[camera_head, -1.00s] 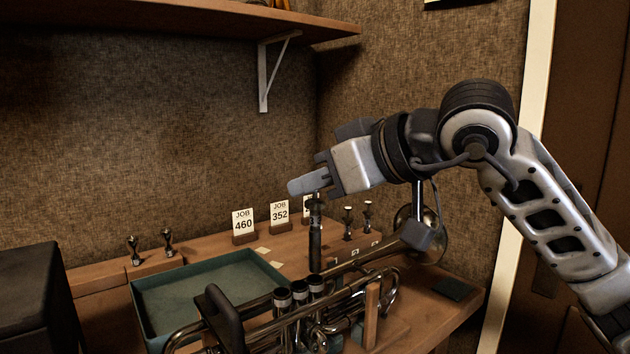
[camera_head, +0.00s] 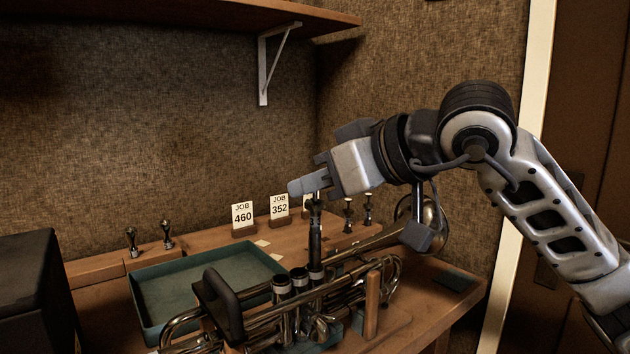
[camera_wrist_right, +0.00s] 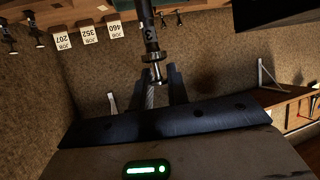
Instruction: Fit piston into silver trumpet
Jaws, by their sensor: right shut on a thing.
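My right gripper (camera_head: 312,187) is shut on the top of a dark piston (camera_head: 315,232), which hangs upright below it. In the right wrist view the piston (camera_wrist_right: 150,38) shows a mark like a 3, and its stem end lies between the fingers (camera_wrist_right: 158,88). The silver trumpet (camera_head: 350,285) lies across the bench under the gripper. The piston's lower end lines up with the rearmost of its three valve casings (camera_head: 316,271). I cannot tell how far, if at all, it is inside. My left gripper is out of view.
A green tray (camera_head: 160,318) lies left of the trumpet. A wooden post (camera_head: 371,303) stands beside the trumpet. Small pistons stand behind at left (camera_head: 168,236) and right (camera_head: 368,208). Job cards (camera_head: 242,216) stand at the back. A dark box (camera_head: 30,285) is at far left.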

